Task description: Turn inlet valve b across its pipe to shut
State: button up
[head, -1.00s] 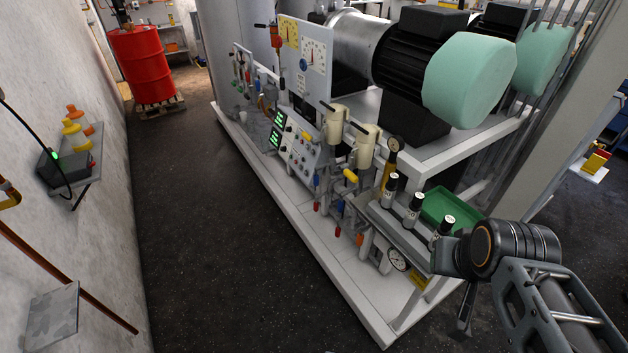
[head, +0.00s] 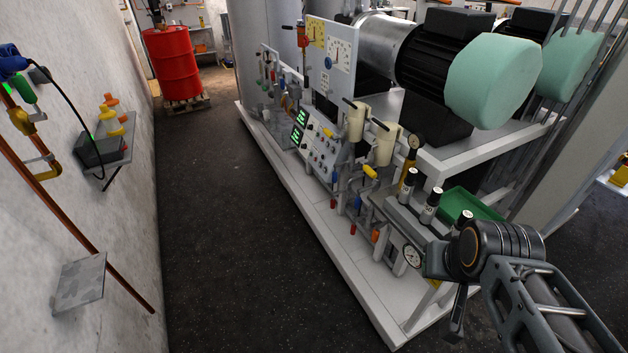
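The skid (head: 310,222) carries several small valves and pipes along its front side. Two cream canisters (head: 355,121) stand there, with black levers (head: 379,124) at their tops. Below them are a yellow handle (head: 370,172), red handles (head: 333,203) and blue handles (head: 358,202). I cannot read labels, so I cannot tell which is inlet valve b or how its lever lies. My gripper (head: 457,318) hangs at the lower right, in front of the skid's near end and apart from the canisters. Its fingers are too unclear to show whether they are open.
A green tray (head: 470,205) and black-capped bottles (head: 431,205) sit near my arm. A large motor with a mint cover (head: 492,80) stands above. A wall shelf (head: 118,160) and copper pipe (head: 75,230) line the left. The dark floor aisle (head: 225,220) is clear, with a red drum (head: 172,65) beyond.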

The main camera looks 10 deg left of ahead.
aim_at(335, 175)
jog(key=u, duration=0.2)
jog(key=k, duration=0.4)
jog(key=u, duration=1.7)
jog(key=i, duration=2.35)
jog(key=z, duration=1.3)
jog(key=i, duration=0.9)
jog(key=z, duration=0.85)
